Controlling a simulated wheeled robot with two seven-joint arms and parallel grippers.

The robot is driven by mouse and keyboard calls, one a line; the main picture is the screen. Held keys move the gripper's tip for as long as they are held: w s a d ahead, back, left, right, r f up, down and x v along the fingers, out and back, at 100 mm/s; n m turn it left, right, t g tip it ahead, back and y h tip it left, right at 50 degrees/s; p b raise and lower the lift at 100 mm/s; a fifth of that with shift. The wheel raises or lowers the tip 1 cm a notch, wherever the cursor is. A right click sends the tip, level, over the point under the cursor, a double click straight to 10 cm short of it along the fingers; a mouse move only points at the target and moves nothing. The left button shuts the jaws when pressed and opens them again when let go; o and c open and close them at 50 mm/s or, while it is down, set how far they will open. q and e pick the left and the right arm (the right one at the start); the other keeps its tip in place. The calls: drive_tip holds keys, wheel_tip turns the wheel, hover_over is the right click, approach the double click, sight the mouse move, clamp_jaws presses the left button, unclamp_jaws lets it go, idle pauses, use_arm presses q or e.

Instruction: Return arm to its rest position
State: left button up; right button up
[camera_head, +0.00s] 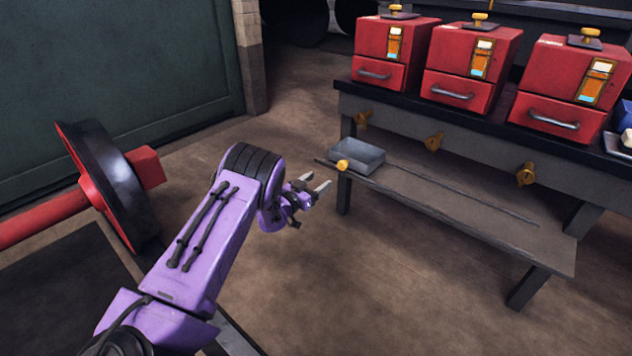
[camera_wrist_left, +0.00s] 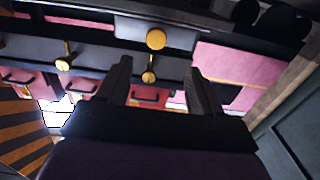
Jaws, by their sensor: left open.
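My left arm is purple and comes in from the lower left in the head view. Its gripper (camera_head: 318,188) is open and empty, held in the air to the left of the bench. In the left wrist view the two dark fingers of the left gripper (camera_wrist_left: 160,90) stand apart with nothing between them. My right gripper does not show in either view.
A dark bench (camera_head: 500,215) stands at the right with several red boxes (camera_head: 470,65) on top. Brass taps (camera_head: 434,141) hang below its top. A grey tray (camera_head: 357,157) sits on the lower shelf. A red wheel axle (camera_head: 100,185) is at the left.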

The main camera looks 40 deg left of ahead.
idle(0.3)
use_arm(q)
drive_tip(key=s+d+f+n+g+y, duration=0.2)
drive_tip(key=s+d+f+n+g, duration=0.2)
drive_tip(key=s+f, duration=0.55)
drive_tip(key=s+d+f+n+g+y, duration=0.3)
drive_tip(key=s+d+f+g, duration=0.1)
drive_tip(key=s+f, duration=0.6)
drive_tip(key=s+d+f+g, duration=0.1)
drive_tip(key=s+d+g, duration=0.3)
drive_tip(key=s, duration=0.8)
drive_tip(key=s+d+g, duration=0.3)
drive_tip(key=s+d, duration=0.2)
drive_tip(key=s, duration=0.7)
wheel_tip(320, 180, up, 34)
drive_tip(key=d+h+p, duration=0.1)
drive_tip(key=p, duration=3.3)
drive_tip(key=shift+s, duration=0.45)
drive_tip(key=shift+d+p, duration=0.1)
drive_tip(key=shift+p, duration=0.2)
